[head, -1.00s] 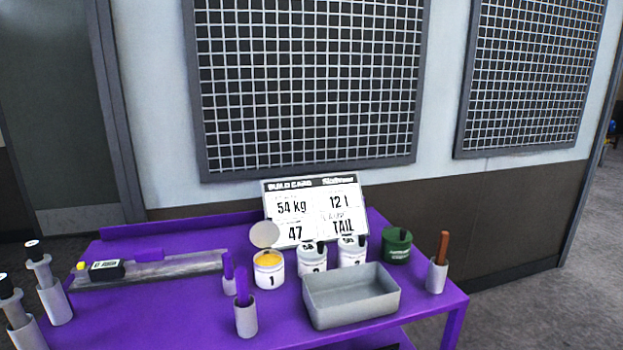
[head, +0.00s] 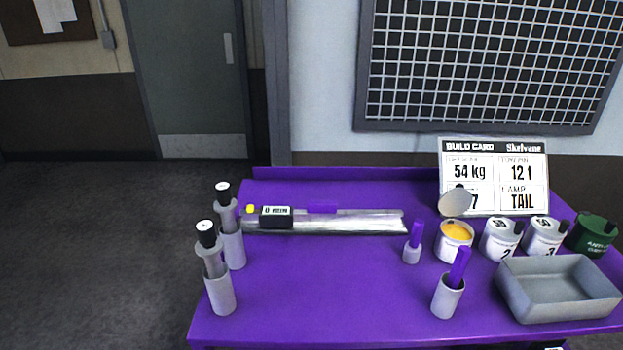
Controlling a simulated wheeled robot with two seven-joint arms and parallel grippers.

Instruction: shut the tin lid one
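The tin marked 1 (head: 452,252) stands on the purple table, to the right of its middle. It is open, with yellow-orange contents (head: 456,232) showing. Its round grey lid (head: 455,203) is tilted up at the back of the rim, in front of the build card. The number on the tin is partly hidden by a purple-handled tool in front of it. Neither of my grippers shows in the head view.
A metal rail (head: 350,223) lies at the back.

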